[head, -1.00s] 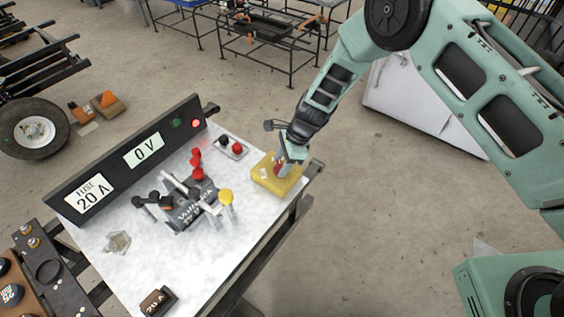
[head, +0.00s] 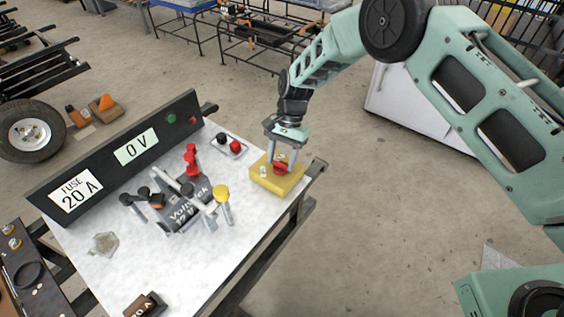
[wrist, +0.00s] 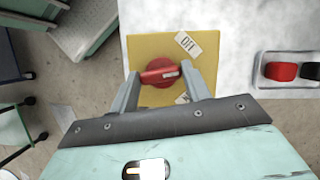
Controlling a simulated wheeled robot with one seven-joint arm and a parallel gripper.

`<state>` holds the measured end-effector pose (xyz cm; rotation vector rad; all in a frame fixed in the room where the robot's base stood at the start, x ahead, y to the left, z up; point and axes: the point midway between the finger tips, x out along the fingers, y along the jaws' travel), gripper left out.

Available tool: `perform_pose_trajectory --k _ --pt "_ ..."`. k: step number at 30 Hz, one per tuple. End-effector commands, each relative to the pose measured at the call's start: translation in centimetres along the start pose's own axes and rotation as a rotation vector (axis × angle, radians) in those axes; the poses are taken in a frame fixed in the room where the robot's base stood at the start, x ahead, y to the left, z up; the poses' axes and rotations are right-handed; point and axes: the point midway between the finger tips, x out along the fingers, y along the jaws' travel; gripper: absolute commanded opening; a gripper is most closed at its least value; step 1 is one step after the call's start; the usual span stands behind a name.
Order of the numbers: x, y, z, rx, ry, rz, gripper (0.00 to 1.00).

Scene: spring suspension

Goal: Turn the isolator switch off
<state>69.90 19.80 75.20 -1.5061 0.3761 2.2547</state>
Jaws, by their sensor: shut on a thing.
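The isolator switch is a yellow box (head: 268,179) with a red rotary knob (head: 280,169), at the right end of the white bench top. In the wrist view the red knob (wrist: 160,80) sits on the yellow plate (wrist: 145,48). An OFF label (wrist: 186,43) lies above and right of the knob; a second label (wrist: 183,98) is partly hidden by a finger. The knob's grip bar lies nearly level, its white mark toward the right. My gripper (head: 281,164) points down, its fingers shut on opposite ends of the bar.
A tray (head: 228,146) with a red and a black knob stands just left of the switch.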

Motion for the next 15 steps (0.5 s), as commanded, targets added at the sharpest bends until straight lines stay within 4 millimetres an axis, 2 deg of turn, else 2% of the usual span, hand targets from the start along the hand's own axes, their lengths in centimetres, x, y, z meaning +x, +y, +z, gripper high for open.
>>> perform_pose_trajectory --k 15 --pt "0.05 -0.33 -0.07 -0.408 0.003 0.168 0.24"
